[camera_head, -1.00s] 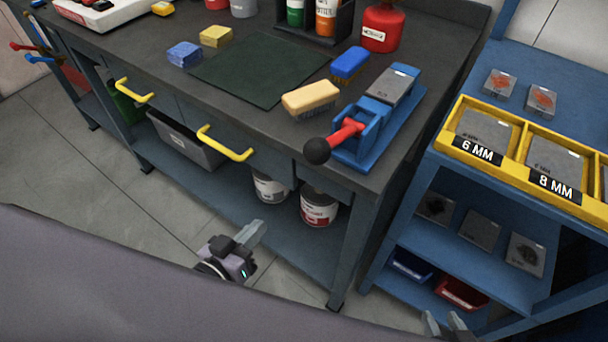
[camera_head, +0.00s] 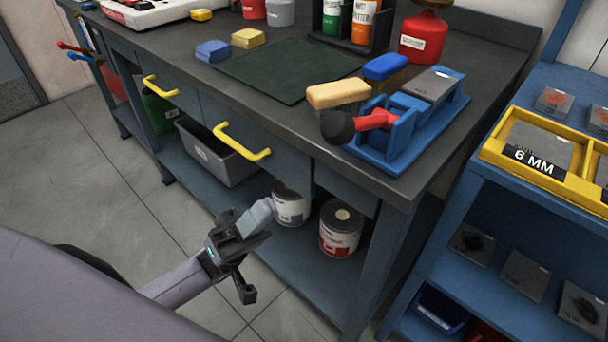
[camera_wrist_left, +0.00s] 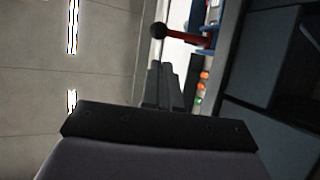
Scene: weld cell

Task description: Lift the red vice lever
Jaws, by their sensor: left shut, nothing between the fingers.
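The red vice lever (camera_head: 374,121) sticks out to the left from the blue vice (camera_head: 405,135) on the bench. It ends in a black ball knob (camera_head: 338,127) near the bench's front edge. My left gripper (camera_head: 262,212) is shut and empty, below and left of the knob, in front of the lower shelf and clear of the lever. In the left wrist view the lever (camera_wrist_left: 184,36) and its knob (camera_wrist_left: 159,31) show beyond the shut gripper fingers (camera_wrist_left: 162,85). My right gripper is not in view.
A tan brush (camera_head: 338,93) and a blue brush (camera_head: 386,67) lie close to the vice. A yellow drawer handle (camera_head: 241,143) juts from the bench front. Paint cans stand on the lower shelf. A blue rack (camera_head: 500,205) stands at right. The floor at left is open.

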